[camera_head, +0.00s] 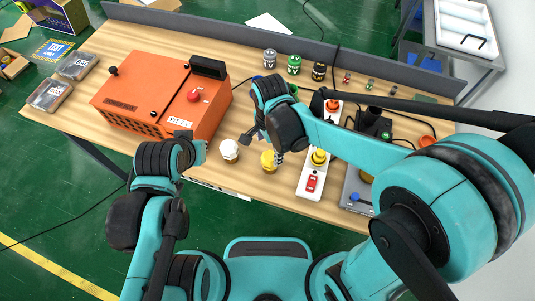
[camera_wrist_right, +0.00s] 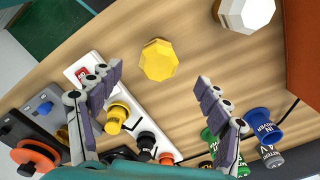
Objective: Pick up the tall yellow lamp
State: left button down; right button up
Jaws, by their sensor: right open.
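The tall yellow lamp (camera_head: 268,161) stands on the wooden table, right of a white lamp (camera_head: 229,150). In the right wrist view the yellow lamp (camera_wrist_right: 158,60) is seen from above, with an eight-sided top. My right gripper (camera_head: 263,149) is over the table close to the lamp. In the right wrist view its fingers (camera_wrist_right: 160,76) are spread and empty, with the lamp just beyond the gap between the tips. My left arm is low at the left, near the orange box, and its finger opening cannot be made out.
The orange box (camera_head: 150,98) stands at the left. A white button strip (camera_head: 311,183) with a yellow button (camera_head: 319,157) lies right of the lamp. Several labelled cans, including a green one (camera_head: 294,64), stand at the back.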

aim_at(270, 155)
jog(key=shift+f, duration=0.45)
jog(key=f+b, duration=0.1)
jog(key=f, duration=0.1)
jog(key=f+b, duration=0.1)
jog(key=f, duration=0.1)
jog(key=f+b, duration=0.1)
jog(key=f, duration=0.2)
jog(key=shift+d, duration=0.25)
jog(key=c, duration=1.3)
